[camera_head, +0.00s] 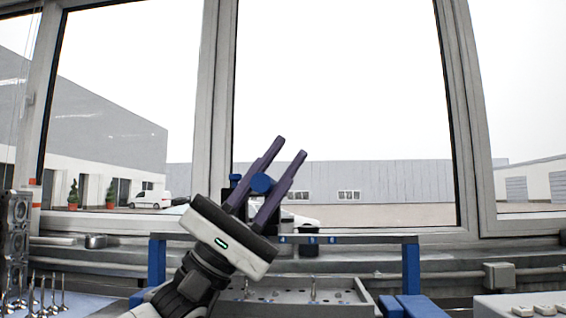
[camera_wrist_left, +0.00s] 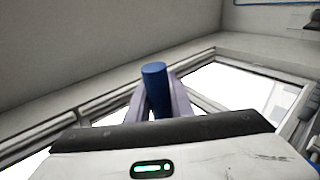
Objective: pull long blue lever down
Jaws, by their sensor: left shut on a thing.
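The long blue lever (camera_wrist_left: 155,85) stands between the two purple fingers of my left gripper in the left wrist view, with its rounded end towards the camera. In the head view the lever's blue end (camera_head: 262,183) shows between the fingers of my left gripper (camera_head: 290,148), which point up and to the right. The gripper is shut on the lever. The fingers hide part of the lever and its base. My right gripper is not in view.
A blue-legged frame (camera_head: 411,270) with a grey crossbar spans the bench behind my left arm. A grey tray (camera_head: 340,297) with upright pins lies under it. Several metal valves (camera_head: 42,292) stand at the left. A light box (camera_head: 545,303) is at the right.

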